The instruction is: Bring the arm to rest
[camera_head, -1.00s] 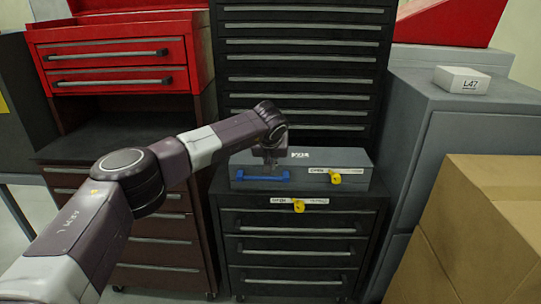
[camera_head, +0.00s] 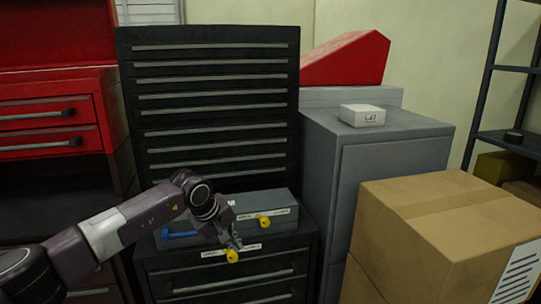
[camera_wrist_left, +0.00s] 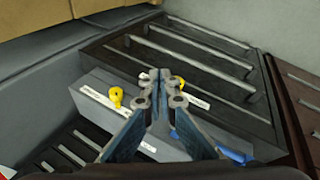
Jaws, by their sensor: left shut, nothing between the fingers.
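My left arm comes in from the left in the head view. The grey box (camera_head: 280,203) lies on the low black drawer cabinet (camera_head: 230,285). It has a blue handle (camera_head: 178,236) on its left and a yellow knob (camera_head: 263,220) on its front. My right gripper is not in view.
A tall black drawer cabinet (camera_head: 210,105) stands behind the box. A red cabinet (camera_head: 50,125) is on the left. At right are a grey cabinet (camera_head: 400,165) with a white L47 box (camera_head: 362,115), cardboard boxes (camera_head: 440,235) and a dark shelf rack (camera_head: 505,68).

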